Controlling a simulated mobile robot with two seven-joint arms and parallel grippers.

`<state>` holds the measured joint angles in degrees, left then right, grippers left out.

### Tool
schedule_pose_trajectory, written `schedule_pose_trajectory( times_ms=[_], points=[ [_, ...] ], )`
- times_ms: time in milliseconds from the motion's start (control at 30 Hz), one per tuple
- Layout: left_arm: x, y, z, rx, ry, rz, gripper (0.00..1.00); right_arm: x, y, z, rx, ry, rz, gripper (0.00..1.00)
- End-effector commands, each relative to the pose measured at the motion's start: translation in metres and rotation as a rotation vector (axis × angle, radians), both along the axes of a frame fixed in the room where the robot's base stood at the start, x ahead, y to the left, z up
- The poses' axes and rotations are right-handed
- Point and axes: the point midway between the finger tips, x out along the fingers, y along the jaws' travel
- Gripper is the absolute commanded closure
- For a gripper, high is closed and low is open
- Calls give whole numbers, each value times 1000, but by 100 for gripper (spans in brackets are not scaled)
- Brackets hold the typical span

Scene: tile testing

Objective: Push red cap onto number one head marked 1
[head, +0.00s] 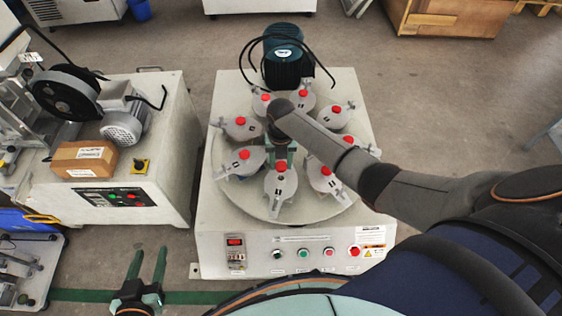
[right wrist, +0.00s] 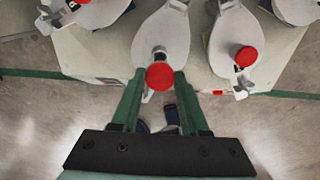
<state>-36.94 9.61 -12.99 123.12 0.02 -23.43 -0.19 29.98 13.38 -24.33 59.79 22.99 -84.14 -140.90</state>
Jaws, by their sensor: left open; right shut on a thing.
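A round turntable (head: 255,208) on a pale machine carries several grey heads with red caps and small dark marks. The marks are too small for me to read surely. My right gripper (head: 281,158) reaches over the turntable and is shut on the red cap (head: 281,167) of the front head (head: 280,186). In the right wrist view, this red cap (right wrist: 160,76) sits between the green fingertips, over the narrow end of the grey head (right wrist: 160,35). Whether it is fully seated I cannot tell. My left gripper (head: 147,258) is open and empty, low over the floor at the left.
Neighbouring heads with red caps (right wrist: 246,57) stand close on both sides of my right gripper. A dark motor (head: 285,62) with cables stands behind the turntable. A second machine with a cardboard box (head: 84,160) stands at the left. A control panel (head: 310,252) faces the front.

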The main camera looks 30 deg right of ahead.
Motion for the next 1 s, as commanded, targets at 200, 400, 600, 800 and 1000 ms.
schedule_pose_trajectory(
  times_ms=[200,400,600,800,1000],
  points=[
    [9,0,17,-5,-79,-1,50,0,0,-4,0,0,0,100],
    [18,0,35,-1,-161,-7,50,0,0,-7,0,0,0,100],
    [28,1,56,0,-249,-15,50,0,0,-10,0,0,0,100],
    [33,1,76,4,-331,-25,50,0,0,-13,0,0,0,100],
    [36,0,94,-2,-406,-29,50,0,0,-16,0,0,0,100]
  ],
)
